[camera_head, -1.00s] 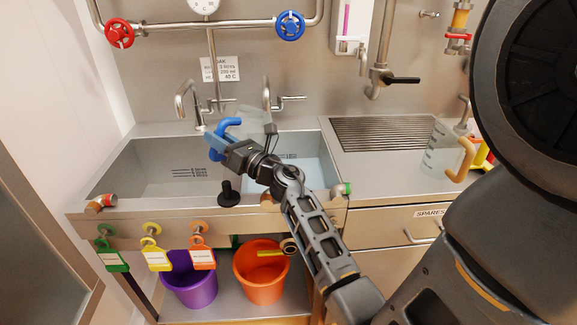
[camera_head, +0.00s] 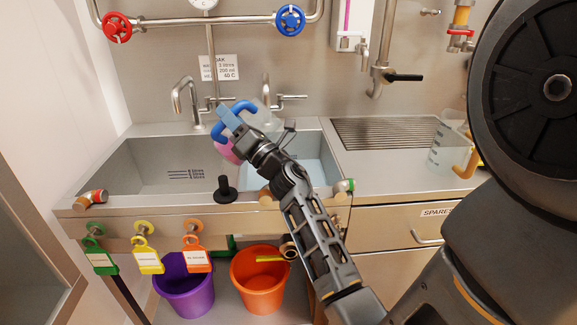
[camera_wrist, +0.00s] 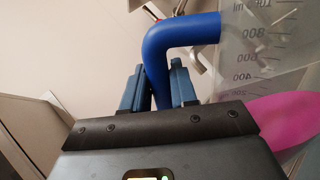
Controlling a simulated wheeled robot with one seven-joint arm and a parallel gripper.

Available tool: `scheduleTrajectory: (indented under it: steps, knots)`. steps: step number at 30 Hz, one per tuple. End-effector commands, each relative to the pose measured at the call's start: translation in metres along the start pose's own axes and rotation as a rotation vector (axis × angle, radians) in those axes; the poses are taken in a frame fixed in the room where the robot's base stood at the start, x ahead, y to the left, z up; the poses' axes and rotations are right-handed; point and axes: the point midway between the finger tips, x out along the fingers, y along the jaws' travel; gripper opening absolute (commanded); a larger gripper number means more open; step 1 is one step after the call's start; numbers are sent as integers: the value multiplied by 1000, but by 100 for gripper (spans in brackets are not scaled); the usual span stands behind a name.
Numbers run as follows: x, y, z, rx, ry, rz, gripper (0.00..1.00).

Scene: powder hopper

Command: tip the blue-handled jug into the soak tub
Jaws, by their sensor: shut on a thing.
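The clear jug (camera_head: 264,119) has a blue handle (camera_head: 238,107) and a printed scale, and is tilted above the sink near the middle. Pink liquid (camera_head: 226,150) shows below the handle; the wrist view also shows pink (camera_wrist: 285,122) at the jug's lower part. My gripper (camera_head: 230,117) is shut on the blue handle; the wrist view shows its fingers (camera_wrist: 160,88) around it. My arm hides part of the jug, and I cannot tell whether liquid is leaving it. The right basin (camera_head: 312,165) holds pale blue water. No readable label marks the soak tub.
The left basin (camera_head: 150,172) looks empty. Two taps stand behind the basins. A black knob (camera_head: 225,190) is on the front rim. An orange-handled jug (camera_head: 447,150) stands right of the drainer (camera_head: 385,133). Purple (camera_head: 185,290) and orange (camera_head: 258,285) buckets are below.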

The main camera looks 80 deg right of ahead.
Motion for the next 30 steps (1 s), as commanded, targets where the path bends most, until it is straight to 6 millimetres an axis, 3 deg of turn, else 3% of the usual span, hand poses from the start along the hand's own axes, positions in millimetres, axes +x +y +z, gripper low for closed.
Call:
scheduleTrajectory:
  steps: [30]
  knots:
    - [-2, -2, 10, 102, -92, 5, 0]
